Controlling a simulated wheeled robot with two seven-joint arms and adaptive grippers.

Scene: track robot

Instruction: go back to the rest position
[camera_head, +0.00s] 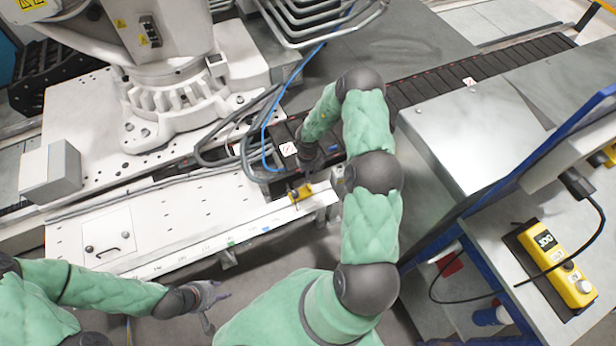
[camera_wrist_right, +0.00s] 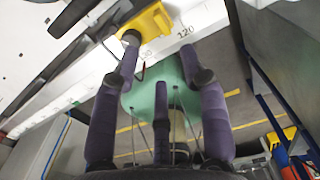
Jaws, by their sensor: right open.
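My left gripper (camera_head: 217,310) is low in the head view, over the floor in front of the white base. Its fingers are spread and nothing shows between them. My right arm, in a green sleeve, reaches up and bends back down, with my right gripper (camera_head: 305,183) at the edge of the white base. In the right wrist view my right gripper (camera_wrist_right: 160,48) is open, and its left fingertip is close to a yellow block (camera_wrist_right: 150,24). I cannot tell whether they touch. The yellow block (camera_head: 299,193) also shows in the head view on the scale-marked rail.
A large white machine (camera_head: 165,75) stands on the white base (camera_head: 170,215) at left. A grey cabinet (camera_head: 455,120) and a bench with a yellow pendant (camera_head: 556,262) flank my right arm. Blue and grey cables (camera_head: 265,130) hang near the right gripper. Floor is free below the base.

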